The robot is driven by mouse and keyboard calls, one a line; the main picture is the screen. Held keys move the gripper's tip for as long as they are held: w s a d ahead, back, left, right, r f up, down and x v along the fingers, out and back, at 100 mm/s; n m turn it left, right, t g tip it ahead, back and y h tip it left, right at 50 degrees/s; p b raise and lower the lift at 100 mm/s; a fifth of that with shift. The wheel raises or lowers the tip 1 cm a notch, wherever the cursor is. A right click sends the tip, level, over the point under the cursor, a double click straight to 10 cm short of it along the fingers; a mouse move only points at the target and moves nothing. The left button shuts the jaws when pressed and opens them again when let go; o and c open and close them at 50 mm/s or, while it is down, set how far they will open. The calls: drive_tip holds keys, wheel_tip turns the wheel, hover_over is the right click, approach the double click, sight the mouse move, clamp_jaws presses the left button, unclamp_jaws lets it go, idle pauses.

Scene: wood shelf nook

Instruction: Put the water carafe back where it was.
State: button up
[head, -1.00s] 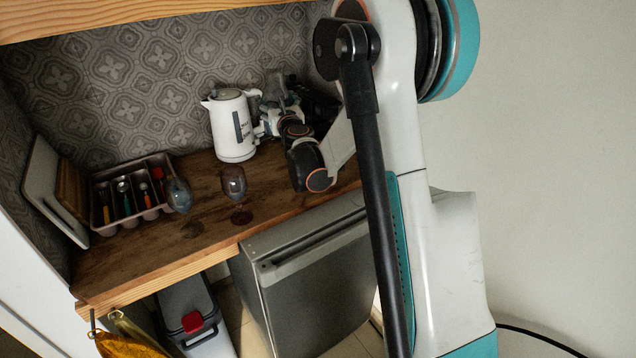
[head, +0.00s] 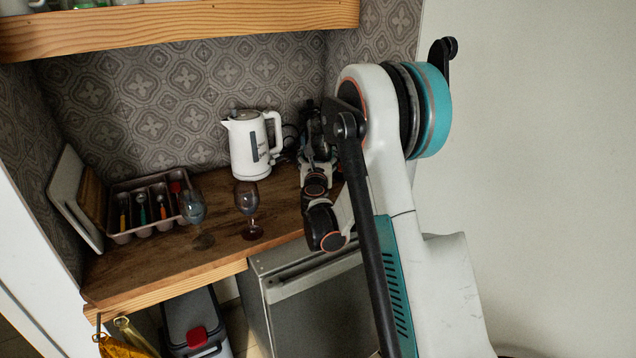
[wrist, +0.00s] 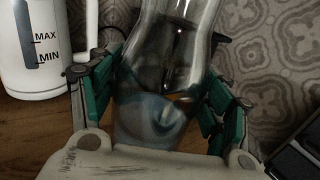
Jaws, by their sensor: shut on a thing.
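The water carafe (wrist: 180,45) is clear glass with a narrowed waist; it fills the middle of the wrist view. My gripper (wrist: 165,90) is shut on it, with green-padded fingers on both sides of its lower body. The carafe looks upright in that view. Whether its base touches the wooden counter (wrist: 30,130) cannot be told. In the head view my gripper (head: 318,145) is at the back right of the counter, right of the kettle, and my arm partly hides this area; the carafe is hard to make out there.
A white kettle (head: 246,150) stands close left of my gripper. Two stemmed glasses, one reddish (head: 246,198) and one bluish (head: 193,207), stand nearer the front. A cutlery tray (head: 128,236) and boards (head: 72,195) are at the left. A shelf (head: 190,28) hangs above.

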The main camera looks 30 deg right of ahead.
drive_tip(key=shift+f+b, duration=1.05)
drive_tip(key=shift+f, duration=2.45)
drive_tip(key=shift+f, duration=0.2)
drive_tip(key=o, duration=1.6)
drive_tip(key=shift+c, duration=0.2)
drive_tip(key=shift+r, duration=0.2)
